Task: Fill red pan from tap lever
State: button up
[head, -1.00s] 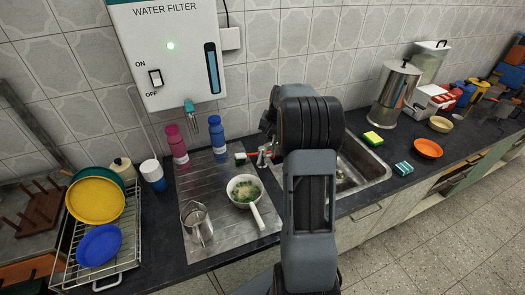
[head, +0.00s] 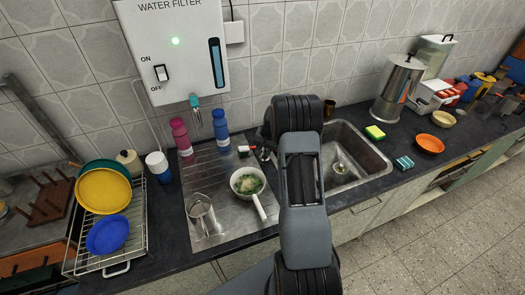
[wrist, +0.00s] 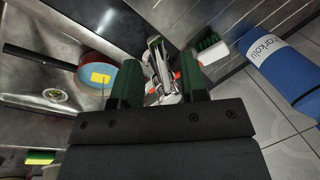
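The red pan (wrist: 112,84) lies in the sink in the wrist view, its black handle (wrist: 35,56) pointing left. Its inside looks bluish with a yellow patch; I cannot tell whether it holds water. My gripper (wrist: 158,70) is open, its two dark fingers apart. The silver tap (wrist: 160,62), with red-orange parts, shows in and beyond the gap between the fingers. I cannot tell whether a finger touches its lever, and no running water is visible. In the head view my arm hides the pan and most of the tap.
The sink (head: 365,172) has an open drain (wrist: 55,95). Left of my arm stand a white pan of food (head: 248,183), a steel jug (head: 201,214), a blue bottle (head: 221,130) and a pink bottle (head: 181,136). A brush (wrist: 212,45) lies near the tap. A yellow-green sponge (head: 375,132) lies right.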

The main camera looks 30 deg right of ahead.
jog(key=shift+w+a+f, duration=0.1)
jog(key=shift+f, duration=0.5)
grip_shut()
